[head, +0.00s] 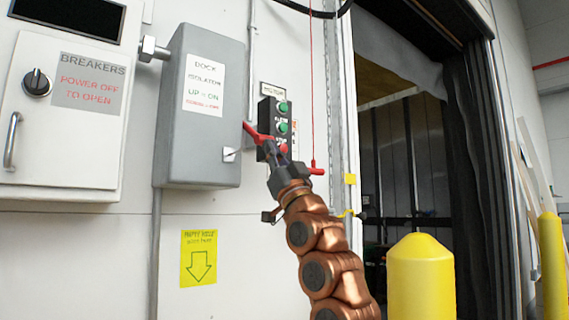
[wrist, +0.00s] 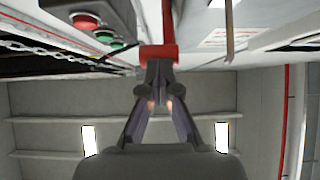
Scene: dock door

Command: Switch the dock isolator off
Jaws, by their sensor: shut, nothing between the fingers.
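The grey dock isolator box (head: 202,105) hangs on the white wall, with a label (head: 204,84) reading up for on. A red handle (head: 256,132) shows at its right side, sloping down to the right; its exact switch position is hard to tell. My gripper (head: 270,150) is shut and empty, with its tips right at this handle. In the wrist view the red handle (wrist: 158,53) lies just beyond the closed fingertips (wrist: 158,72). Whether they touch it I cannot tell. The fingers and arm hide part of the handle's surroundings.
A push-button station (head: 277,122) with green and red buttons is close behind my gripper. A red pull-cord handle (head: 316,170) hangs just right of it. The breaker cabinet (head: 70,100) is at left. A yellow bollard (head: 420,280) stands before the dock opening.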

